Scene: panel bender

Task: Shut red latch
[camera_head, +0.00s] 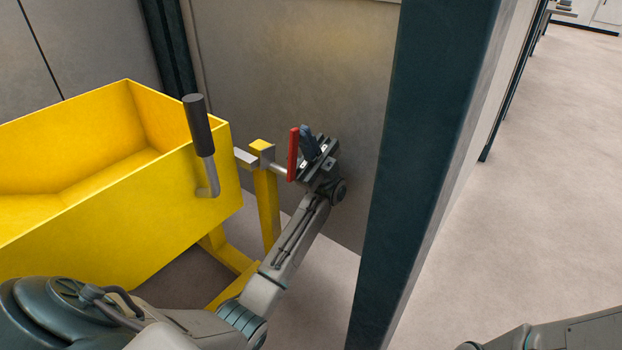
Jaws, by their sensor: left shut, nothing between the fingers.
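The red latch (293,154) is a narrow upright red bar at the end of a short metal rod, beside a yellow post (266,203). My left gripper (308,145) is right beside the latch, on its right side. Its fingers are shut and hold nothing. I cannot tell whether the fingers touch the latch. The gripper body hides what lies behind it. My right gripper is out of view; only part of my right arm shows at the bottom right.
A yellow open-topped bin (110,215) with a black-gripped crank handle (197,127) stands at the left. A grey panel (300,70) is behind the latch. A dark green pillar (425,170) stands close on the right, with open floor (540,190) beyond it.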

